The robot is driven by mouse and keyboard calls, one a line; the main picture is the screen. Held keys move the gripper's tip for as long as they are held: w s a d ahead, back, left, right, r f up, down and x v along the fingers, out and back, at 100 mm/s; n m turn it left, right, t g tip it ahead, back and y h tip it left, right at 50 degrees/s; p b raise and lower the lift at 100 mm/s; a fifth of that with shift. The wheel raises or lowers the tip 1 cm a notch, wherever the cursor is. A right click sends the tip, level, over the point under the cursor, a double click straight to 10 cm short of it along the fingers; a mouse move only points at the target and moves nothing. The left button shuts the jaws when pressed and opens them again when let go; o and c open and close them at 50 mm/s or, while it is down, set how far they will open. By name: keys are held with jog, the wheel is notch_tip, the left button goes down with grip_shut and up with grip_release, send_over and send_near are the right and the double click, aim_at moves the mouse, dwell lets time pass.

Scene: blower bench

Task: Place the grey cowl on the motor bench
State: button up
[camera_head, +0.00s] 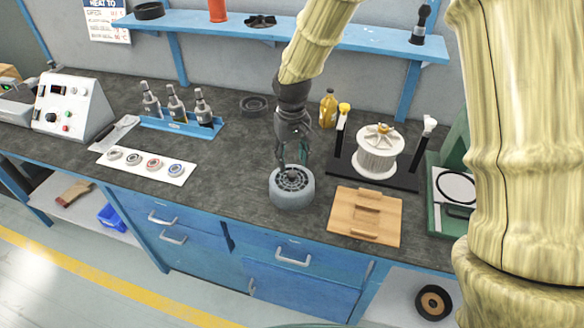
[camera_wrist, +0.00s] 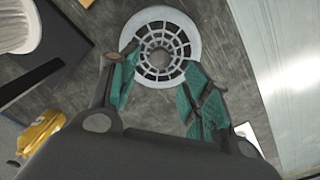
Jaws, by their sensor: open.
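The grey cowl (camera_head: 292,187) is a short round ring with a spoked grille on top. It sits upright on the dark bench top (camera_head: 232,172) near the front edge. In the wrist view the cowl (camera_wrist: 160,48) shows from above, with its grille facing me. My gripper (camera_head: 292,168) is directly above the cowl, pointing down. In the wrist view its two green-padded fingers (camera_wrist: 158,95) are spread apart over the near part of the grille. Whether the fingertips touch the cowl cannot be told.
Right of the cowl lie a wooden board (camera_head: 366,216) and a black stand with a white motor-like drum (camera_head: 377,152). A yellow bottle (camera_head: 328,109) stands behind. Left are a white strip with several rings (camera_head: 146,165) and a blue rack of drivers (camera_head: 180,124). A blue shelf (camera_head: 290,36) hangs above.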

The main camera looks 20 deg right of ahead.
notch_tip(320, 180, up, 6)
jog(key=shift+b, duration=0.45)
